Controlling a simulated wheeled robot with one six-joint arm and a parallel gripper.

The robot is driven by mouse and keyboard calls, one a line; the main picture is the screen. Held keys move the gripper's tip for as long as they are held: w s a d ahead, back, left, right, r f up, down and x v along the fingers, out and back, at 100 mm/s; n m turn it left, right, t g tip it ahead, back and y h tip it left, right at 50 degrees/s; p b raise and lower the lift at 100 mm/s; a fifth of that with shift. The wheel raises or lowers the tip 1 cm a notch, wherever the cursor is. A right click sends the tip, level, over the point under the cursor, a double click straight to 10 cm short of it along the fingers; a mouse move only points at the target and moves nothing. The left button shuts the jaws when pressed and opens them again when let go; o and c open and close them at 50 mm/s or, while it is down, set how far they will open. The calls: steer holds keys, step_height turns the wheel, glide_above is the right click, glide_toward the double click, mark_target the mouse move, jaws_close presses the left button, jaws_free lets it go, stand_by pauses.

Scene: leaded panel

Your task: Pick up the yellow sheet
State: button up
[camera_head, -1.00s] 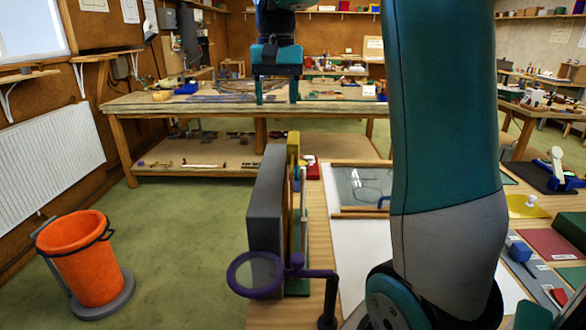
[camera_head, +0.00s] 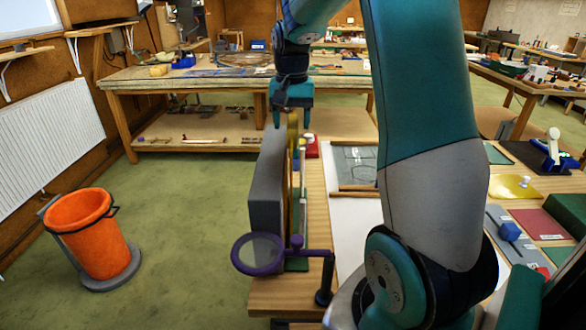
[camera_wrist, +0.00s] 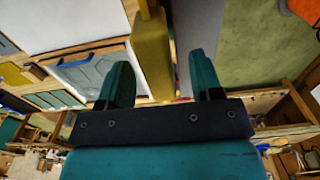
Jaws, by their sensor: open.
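A yellow sheet (camera_head: 293,130) stands on edge in a rack beside a tall grey block (camera_head: 266,185), at the near workbench's left side. In the wrist view the yellow sheet (camera_wrist: 150,55) shows upright between the fingers' lines, nearer the left finger. My gripper (camera_head: 291,115) is open and empty, pointing down over the rack's far end. It also shows in the wrist view (camera_wrist: 162,68). I cannot tell how far the fingertips are above the sheet's top edge. Much of the sheet's lower part is hidden by the rack and the block. A flat yellow piece with a knob (camera_head: 518,186) lies at the right.
A purple ring magnifier (camera_head: 258,254) on a stand is at the rack's near end. A framed leaded panel (camera_head: 355,164) lies right of the rack. An orange bucket (camera_head: 92,235) stands on the floor to the left.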

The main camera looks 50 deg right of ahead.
steer(key=f+p, duration=0.1)
steer(key=f, duration=0.3)
steer(key=shift+d+f, duration=0.15)
steer(key=shift+d, duration=0.05)
steer(key=c, duration=1.1)
steer(key=shift+r, duration=0.25)
